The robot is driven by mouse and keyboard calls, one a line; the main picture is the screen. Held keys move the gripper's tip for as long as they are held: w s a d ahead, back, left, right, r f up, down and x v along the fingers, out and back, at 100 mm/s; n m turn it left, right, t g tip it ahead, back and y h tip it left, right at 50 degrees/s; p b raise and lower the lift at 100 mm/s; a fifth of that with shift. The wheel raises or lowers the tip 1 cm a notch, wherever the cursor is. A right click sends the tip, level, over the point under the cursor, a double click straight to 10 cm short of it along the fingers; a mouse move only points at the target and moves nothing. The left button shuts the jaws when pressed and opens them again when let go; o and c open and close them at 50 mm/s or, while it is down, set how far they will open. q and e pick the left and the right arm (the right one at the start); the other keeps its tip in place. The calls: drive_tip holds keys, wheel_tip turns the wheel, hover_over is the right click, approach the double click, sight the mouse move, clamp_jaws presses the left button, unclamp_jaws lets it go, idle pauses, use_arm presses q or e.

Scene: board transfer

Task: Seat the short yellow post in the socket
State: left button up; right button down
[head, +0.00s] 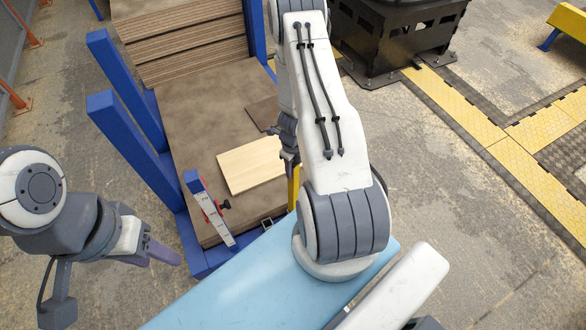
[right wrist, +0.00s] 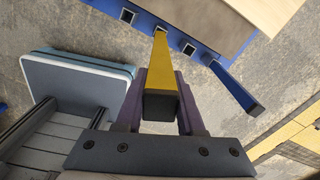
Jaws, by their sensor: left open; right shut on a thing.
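The short yellow post (right wrist: 162,62) is between the purple fingers of my right gripper (right wrist: 163,88), which is shut on it. In the head view the post (head: 294,184) shows as a thin strip, partly hidden by my right arm. In the right wrist view its far end overlaps the blue rail, near a square socket (right wrist: 189,49); I cannot tell whether they touch. Another square socket (right wrist: 128,15) lies further left along the rail. My left gripper (head: 164,256) is open and empty, left of the rack and away from the post.
The blue rack has tall posts (head: 128,128) and a stack of brown boards (head: 180,110). A pale wooden board (head: 250,166) lies on top. A short blue post (right wrist: 233,86) stands by the rail. A light blue surface (head: 250,280) is mine or beside me; I cannot tell.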

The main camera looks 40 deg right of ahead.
drive_tip(key=shift+f+b, duration=0.5)
drive_tip(key=shift+f, duration=0.1)
drive_tip(key=c, duration=0.5)
unclamp_jaws()
drive_tip(key=shift+r, duration=0.1)
